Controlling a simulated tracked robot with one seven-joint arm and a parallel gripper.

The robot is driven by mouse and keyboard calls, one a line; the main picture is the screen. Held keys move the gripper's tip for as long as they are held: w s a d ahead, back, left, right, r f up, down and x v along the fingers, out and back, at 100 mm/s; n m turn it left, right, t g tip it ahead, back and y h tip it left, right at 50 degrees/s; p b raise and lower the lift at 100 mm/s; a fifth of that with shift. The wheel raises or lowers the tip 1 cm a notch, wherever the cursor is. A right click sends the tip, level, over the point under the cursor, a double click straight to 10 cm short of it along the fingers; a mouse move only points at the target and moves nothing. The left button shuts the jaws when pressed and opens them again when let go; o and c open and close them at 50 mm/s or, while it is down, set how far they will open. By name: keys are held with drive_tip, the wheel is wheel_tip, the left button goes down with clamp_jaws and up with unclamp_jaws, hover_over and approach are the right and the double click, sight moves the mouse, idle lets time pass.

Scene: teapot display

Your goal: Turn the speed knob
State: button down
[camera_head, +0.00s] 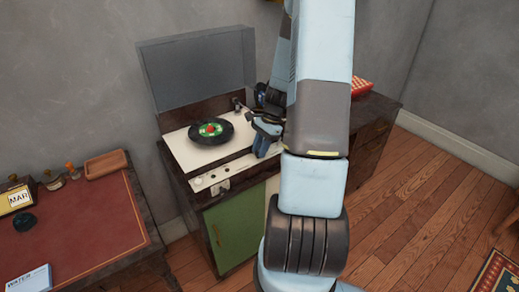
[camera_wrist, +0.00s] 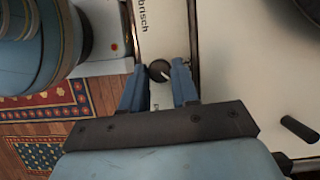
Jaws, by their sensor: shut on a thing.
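The speed knob (camera_wrist: 160,70) is a small dark round knob with a light pointer line, on the white deck in the wrist view. My gripper (camera_wrist: 159,67) has its two blue fingers on either side of the knob and is shut on it. In the head view my gripper (camera_head: 266,131) is at the right side of the record player's white deck (camera_head: 186,151). The knob is hidden there behind my gripper and arm.
The record player's grey lid (camera_head: 198,72) stands open behind the deck. A green cabinet door (camera_head: 234,228) is below. A desk with a red top (camera_head: 85,228) stands at the left, holding a calendar (camera_head: 18,198) and a wooden tray (camera_head: 106,164). A red object (camera_head: 360,86) lies at the right.

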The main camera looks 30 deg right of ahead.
drive_tip(key=n, duration=0.1)
drive_tip(key=n+g, duration=0.1)
drive_tip(key=n, duration=0.2)
drive_tip(key=shift+w+n+g+h, duration=0.45)
drive_tip(key=shift+n+g+h, duration=0.4)
drive_tip(key=shift+n, duration=1.25)
drive_tip(key=c, duration=1.1)
unclamp_jaws()
drive_tip(key=shift+a, duration=0.1)
drive_tip(key=v, duration=1.3)
drive_tip(key=shift+w+r, duration=0.25)
drive_tip(key=shift+r, duration=0.05)
